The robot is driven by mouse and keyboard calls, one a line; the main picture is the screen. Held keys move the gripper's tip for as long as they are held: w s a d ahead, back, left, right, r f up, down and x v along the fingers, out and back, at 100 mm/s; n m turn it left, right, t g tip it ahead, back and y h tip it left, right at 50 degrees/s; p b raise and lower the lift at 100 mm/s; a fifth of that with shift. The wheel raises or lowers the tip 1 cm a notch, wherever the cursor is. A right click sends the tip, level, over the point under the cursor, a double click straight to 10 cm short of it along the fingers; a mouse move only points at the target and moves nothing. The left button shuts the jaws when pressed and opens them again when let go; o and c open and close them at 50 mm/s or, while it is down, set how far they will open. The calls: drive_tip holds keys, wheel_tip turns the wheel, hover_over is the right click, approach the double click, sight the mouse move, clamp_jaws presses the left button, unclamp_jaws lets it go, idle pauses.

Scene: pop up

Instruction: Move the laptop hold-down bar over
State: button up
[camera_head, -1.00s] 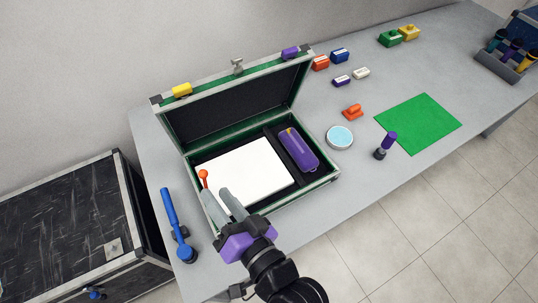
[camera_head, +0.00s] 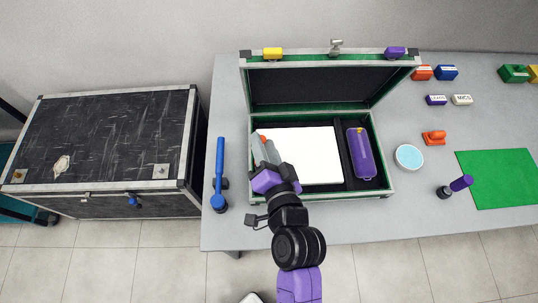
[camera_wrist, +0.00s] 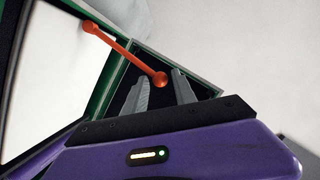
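The hold-down bar is a thin orange-red rod with ball ends (camera_wrist: 125,52) in the wrist view. It runs from the white laptop's edge down to a ball between my fingertips. In the head view only a small orange bit of the bar (camera_head: 263,138) shows beside my fingers. The flat white laptop (camera_head: 310,155) lies in the open green-edged case (camera_head: 385,118); it also shows in the wrist view (camera_wrist: 35,75). My gripper (camera_wrist: 161,73) is open, with one grey finger on either side of the bar's near ball. I cannot tell whether either finger touches it.
A purple case (camera_head: 361,153) lies in the right compartment. The raised lid (camera_head: 318,85) stands behind. A blue-handled tool (camera_head: 219,170) lies on the table (camera_head: 236,225) left of the case. A round pale-blue tin (camera_head: 409,157) and a green mat (camera_head: 500,178) are to the right.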

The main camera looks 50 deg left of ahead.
drive_tip(key=shift+a+f, duration=0.1)
drive_tip(key=shift+a, duration=0.05)
drive_tip(key=c, duration=0.7)
drive_tip(key=shift+w, duration=0.1)
drive_tip(key=shift+w+d+f+b, duration=0.35)
drive_tip(key=shift+w+d+b, duration=0.2)
drive_tip(key=shift+b, duration=0.25)
drive_tip(key=shift+w+d+f+b, duration=0.3)
drive_tip(key=shift+w+d+b, duration=0.2)
drive_tip(key=shift+b, duration=0.25)
clamp_jaws()
drive_tip(key=shift+w+d, duration=0.2)
